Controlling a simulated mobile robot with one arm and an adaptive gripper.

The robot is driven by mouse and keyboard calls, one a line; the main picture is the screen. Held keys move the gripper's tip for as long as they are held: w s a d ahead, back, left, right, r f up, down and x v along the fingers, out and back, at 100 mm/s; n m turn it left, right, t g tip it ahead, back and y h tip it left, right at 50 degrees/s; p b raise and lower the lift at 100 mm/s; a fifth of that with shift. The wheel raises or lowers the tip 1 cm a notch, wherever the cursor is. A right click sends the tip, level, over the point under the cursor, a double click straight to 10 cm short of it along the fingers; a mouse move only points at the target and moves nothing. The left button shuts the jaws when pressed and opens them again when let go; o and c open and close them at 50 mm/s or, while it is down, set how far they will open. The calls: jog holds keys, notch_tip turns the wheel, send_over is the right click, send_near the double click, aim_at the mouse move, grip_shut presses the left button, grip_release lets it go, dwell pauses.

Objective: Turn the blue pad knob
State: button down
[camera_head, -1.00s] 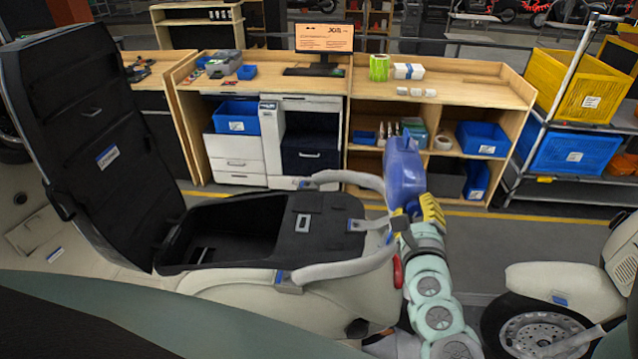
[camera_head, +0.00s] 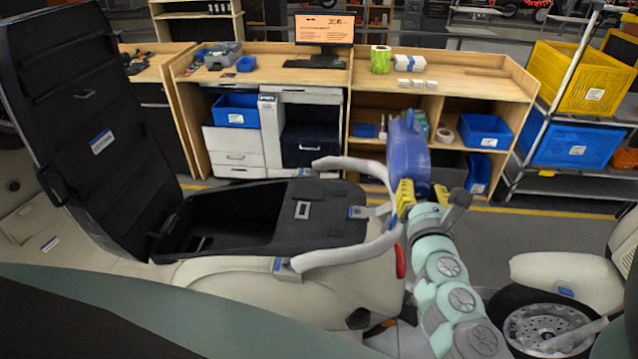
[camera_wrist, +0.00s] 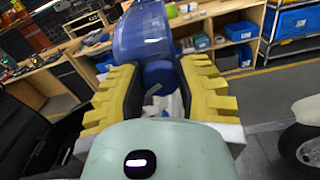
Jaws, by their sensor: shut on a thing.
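The blue pad (camera_head: 408,155) stands upright at the rear end of the scooter, beside its pale grab rail. It also shows in the wrist view (camera_wrist: 143,32), rising beyond my fingers. The pad's blue knob (camera_wrist: 160,72) sits at its lower edge, between the two yellow-and-black fingers of my gripper (camera_wrist: 160,84). In the head view my gripper (camera_head: 422,193) is just under the pad, closed around the knob. The knob is hidden there by the fingers.
The scooter's open black storage box (camera_head: 225,215) and pale grab rail (camera_head: 335,258) lie to the left. Another scooter's wheel (camera_head: 545,330) is at the right. A wooden workbench (camera_head: 450,88) stands behind. Grey floor (camera_head: 530,235) is free on the right.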

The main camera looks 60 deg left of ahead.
jog(key=m+b, duration=0.1)
jog(key=m, duration=0.1)
jog(key=m+b, duration=0.2)
jog(key=m, duration=0.1)
jog(key=shift+f+m, duration=0.2)
jog(key=shift+m, duration=0.1)
jog(key=m+b, duration=0.3)
jog(key=b, duration=0.1)
jog(key=shift+w+d+f+m, duration=0.1)
jog(key=shift+m, duration=0.2)
jog(key=m+b, duration=0.2)
jog(key=shift+m, duration=0.4)
jog(key=m+b, duration=0.1)
jog(key=m, duration=0.9)
jog(key=shift+m+b, duration=0.3)
jog(key=c, duration=0.6)
grip_release()
jog(key=shift+o, duration=0.2)
